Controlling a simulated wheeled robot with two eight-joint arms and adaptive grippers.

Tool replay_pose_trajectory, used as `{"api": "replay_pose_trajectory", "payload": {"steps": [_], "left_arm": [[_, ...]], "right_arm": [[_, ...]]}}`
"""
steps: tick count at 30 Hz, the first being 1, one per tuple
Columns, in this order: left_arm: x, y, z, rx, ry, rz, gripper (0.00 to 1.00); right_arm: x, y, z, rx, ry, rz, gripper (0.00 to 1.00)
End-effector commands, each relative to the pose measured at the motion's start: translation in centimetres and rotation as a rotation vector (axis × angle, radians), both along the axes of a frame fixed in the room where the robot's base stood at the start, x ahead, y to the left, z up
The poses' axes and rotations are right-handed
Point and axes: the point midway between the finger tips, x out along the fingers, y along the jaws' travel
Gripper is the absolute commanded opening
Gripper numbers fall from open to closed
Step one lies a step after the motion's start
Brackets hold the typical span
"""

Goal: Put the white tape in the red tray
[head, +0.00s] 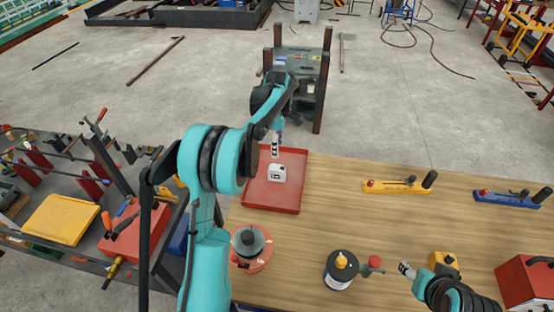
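The white tape (278,173) is a small white block with a dark mark on its front. It appears inside the red tray (257,196), near the tray's middle right; I cannot tell whether it rests on the tray floor. My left gripper (275,152) points down just behind and above the tape, over the tray. The picture does not show whether its fingers touch the tape or are open. My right gripper (404,267) is over the front right of the table, apart from the tape and tray. Its fingers are too small to judge.
On the wooden table (335,205) stand a red-based grey spool (250,244), a dark bottle with a yellow cap (340,268), a yellow level (398,186), a blue level (512,197) and a red box (526,284). A cluttered bench (62,220) is at left. The table's middle is clear.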

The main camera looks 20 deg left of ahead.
Motion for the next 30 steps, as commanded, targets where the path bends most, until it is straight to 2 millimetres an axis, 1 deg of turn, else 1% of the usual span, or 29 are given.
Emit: {"api": "replay_pose_trajectory", "payload": {"steps": [2,5,8,9,11,12,14,15,17,18,20,21,24,27,30], "left_arm": [[-0.6,-0.6,1.1,0.004,-0.014,-0.043,0.53],[-2.3,-1.9,3.3,0.016,-0.054,-0.165,0.53],[-5.1,-3.8,6.1,0.042,-0.113,-0.355,0.53],[-6.5,-4.6,7.1,0.057,-0.139,-0.439,0.53],[-8.5,-5.8,8.3,0.083,-0.177,-0.564,0.53],[-10.0,-6.5,9.0,0.103,-0.201,-0.647,0.53],[-12.2,-7.5,9.8,0.135,-0.236,-0.771,0.53],[-13.7,-8.2,10.1,0.159,-0.259,-0.854,0.53],[-16.0,-9.2,10.4,0.198,-0.291,-0.974,0.53],[-17.6,-9.8,10.5,0.227,-0.310,-1.056,0.53],[-19.9,-10.6,10.3,0.272,-0.339,-1.177,0.53],[-21.3,-11.1,10.0,0.305,-0.356,-1.256,0.53],[-24.6,-12.1,9.0,0.389,-0.392,-1.437,0.53],[-27.0,-12.9,7.7,0.465,-0.415,-1.581,0.53],[-28.5,-13.3,6.6,0.523,-0.428,-1.679,0.53]], "right_arm": [[0.0,0.0,0.0,0.000,0.000,0.000,0.52],[0.0,0.0,0.0,0.000,0.000,0.000,0.52],[0.0,0.0,0.0,0.000,0.000,0.000,0.52],[0.0,0.0,0.0,0.000,0.000,0.000,0.52],[0.0,0.0,0.0,0.000,0.000,0.000,0.52],[0.0,0.0,0.0,0.000,0.000,0.000,0.52],[0.0,0.0,0.0,0.000,0.000,0.000,0.52],[0.0,0.0,0.0,0.000,0.000,0.000,0.52],[0.0,0.0,0.0,0.000,0.000,0.000,0.52],[0.0,0.0,0.0,0.000,0.000,0.000,0.52],[0.0,0.0,0.0,0.000,0.000,0.000,0.52],[0.0,0.0,0.0,0.000,0.000,0.000,0.52],[0.0,0.0,0.0,0.000,0.000,0.000,0.52],[0.0,0.0,0.0,0.000,0.000,0.000,0.52],[0.0,0.0,0.0,0.000,0.000,0.000,0.52]]}}
